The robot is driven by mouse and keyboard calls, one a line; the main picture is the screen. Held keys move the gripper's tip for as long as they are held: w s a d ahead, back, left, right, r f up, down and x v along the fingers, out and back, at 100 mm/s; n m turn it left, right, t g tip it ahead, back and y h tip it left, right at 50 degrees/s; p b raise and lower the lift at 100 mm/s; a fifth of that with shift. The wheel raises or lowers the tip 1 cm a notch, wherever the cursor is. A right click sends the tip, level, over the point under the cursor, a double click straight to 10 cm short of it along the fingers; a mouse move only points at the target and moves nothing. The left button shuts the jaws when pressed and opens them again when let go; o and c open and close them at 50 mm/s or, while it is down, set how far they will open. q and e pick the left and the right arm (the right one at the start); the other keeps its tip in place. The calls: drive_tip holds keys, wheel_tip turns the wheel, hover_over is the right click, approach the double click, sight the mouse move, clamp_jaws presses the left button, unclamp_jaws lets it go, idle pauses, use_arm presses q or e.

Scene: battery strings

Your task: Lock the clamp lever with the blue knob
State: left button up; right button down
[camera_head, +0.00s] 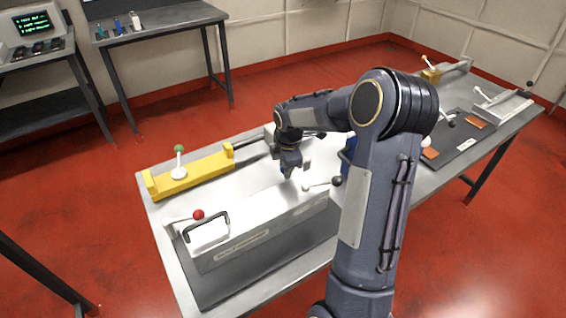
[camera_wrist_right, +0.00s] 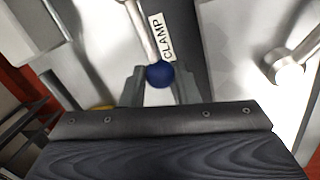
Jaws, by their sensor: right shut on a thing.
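The blue knob (camera_wrist_right: 160,73) sits at the end of a pale metal clamp lever (camera_wrist_right: 141,32), beside a label reading CLAMP (camera_wrist_right: 162,38). My right gripper (camera_wrist_right: 160,82) has its fingers on both sides of the knob and is shut on it. In the head view my right gripper (camera_head: 291,166) reaches down over the back of the white battery case (camera_head: 262,202). The blue knob is hidden there behind the gripper. My left gripper is not in view.
A lever with a black knob (camera_head: 336,181) stands close right of the gripper. A red knob (camera_head: 198,214) and a black handle (camera_head: 207,227) are at the case's front left. A yellow fixture (camera_head: 200,174) with a green knob (camera_head: 179,148) lies behind. My right arm covers the bench middle.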

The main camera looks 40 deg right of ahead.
drive_tip(key=shift+s+n, duration=0.2)
drive_tip(key=shift+n, duration=0.2)
drive_tip(key=c, duration=1.1)
unclamp_jaws()
